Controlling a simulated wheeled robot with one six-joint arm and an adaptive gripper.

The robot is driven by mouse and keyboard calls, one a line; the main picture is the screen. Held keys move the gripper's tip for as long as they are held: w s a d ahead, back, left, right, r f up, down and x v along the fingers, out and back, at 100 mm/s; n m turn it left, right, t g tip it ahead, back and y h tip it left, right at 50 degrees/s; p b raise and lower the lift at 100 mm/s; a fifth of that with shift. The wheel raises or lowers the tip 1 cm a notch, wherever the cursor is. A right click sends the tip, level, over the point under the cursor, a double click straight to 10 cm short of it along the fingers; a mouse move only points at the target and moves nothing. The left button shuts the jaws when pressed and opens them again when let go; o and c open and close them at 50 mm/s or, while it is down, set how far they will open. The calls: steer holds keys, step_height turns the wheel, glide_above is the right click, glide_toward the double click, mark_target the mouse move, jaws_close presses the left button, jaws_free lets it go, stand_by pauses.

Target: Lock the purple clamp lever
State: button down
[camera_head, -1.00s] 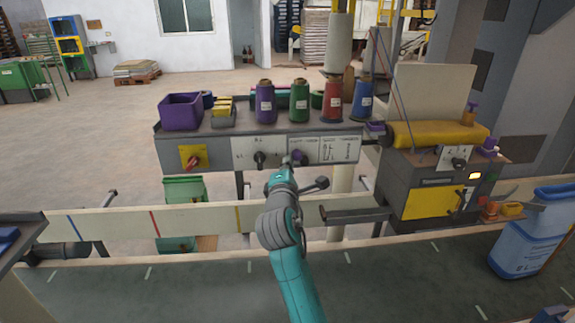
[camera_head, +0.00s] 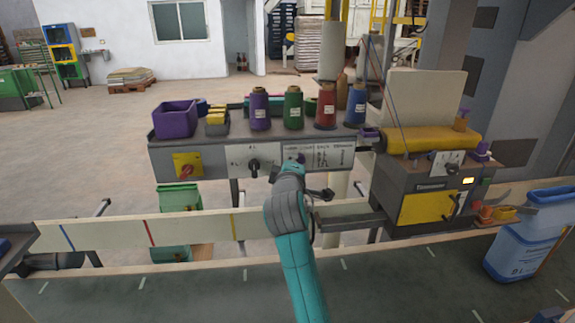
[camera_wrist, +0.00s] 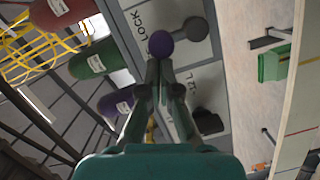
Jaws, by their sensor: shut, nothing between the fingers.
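The purple clamp lever shows in the wrist view as a round purple knob (camera_wrist: 161,44) on a grey bar, which runs to a dark grey round end on the pale panel marked LOCK. In the head view its purple knob (camera_head: 301,157) shows just above the end of my arm, on the front of the machine. My gripper (camera_wrist: 159,66) is shut and empty, its fingertips just below the purple knob in the wrist view. Whether they touch it I cannot tell. In the head view my gripper (camera_head: 289,167) is small and partly hidden by my wrist.
A black rotary knob (camera_head: 254,164) sits left of the lever, and a red switch (camera_head: 187,169) on a yellow plate further left. Thread spools (camera_head: 293,108) and a purple bin (camera_head: 175,120) stand on top. A conveyor (camera_head: 190,230) runs in front below.

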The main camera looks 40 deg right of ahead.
steer(key=m, duration=0.1)
steer(key=d+m, duration=0.1)
steer(key=shift+s+d+r+m+y, duration=0.15)
steer(key=shift+s+r+m+y, duration=0.15)
steer(key=shift+s+y, duration=0.1)
steer(key=m, duration=0.1)
steer(key=s+d+m, duration=0.1)
steer(key=shift+d+m+y, duration=0.15)
steer(key=shift+m+y, duration=0.25)
steer(key=shift+d, duration=0.15)
steer(key=shift+s+d, duration=0.1)
steer(key=s+a+r, duration=0.4)
steer(key=s+a, duration=0.2)
steer(key=a, duration=0.2)
steer(key=shift+s+a+r, duration=0.15)
steer(key=shift+a+r, duration=0.15)
steer(key=shift+r, duration=0.05)
stand_by(0.7)
